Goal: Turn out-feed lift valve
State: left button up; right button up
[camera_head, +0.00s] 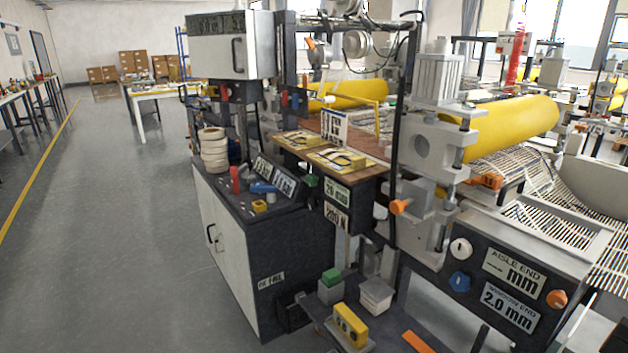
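No part that I can clearly read as the out-feed lift valve is labelled in the head view. On the sloped panel at the right are a white knob (461,248), a blue knob (460,281) and an orange knob (557,299), beside displays reading "AISLE END -- mm" (513,270) and "WINDOW END 2.0 mm" (509,306). Another orange knob (400,206) sticks out of the machine frame left of this panel. I cannot tell which of these is the valve. Neither of my grippers is in view.
A dark-topped cabinet (232,265) with white tape rolls (214,150) stands left of the machine. A yellow box (350,325) and a green-topped block (331,282) sit low in front. Yellow rollers (510,125) lie behind. The aisle floor (110,240) at left is clear.

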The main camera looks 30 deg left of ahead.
aim_at(271, 191)
jog(key=i+j, duration=0.2)
jog(key=j, duration=0.2)
jog(key=i+j+u, duration=0.1)
jog(key=j, duration=0.25)
jog(key=i+j, duration=0.35)
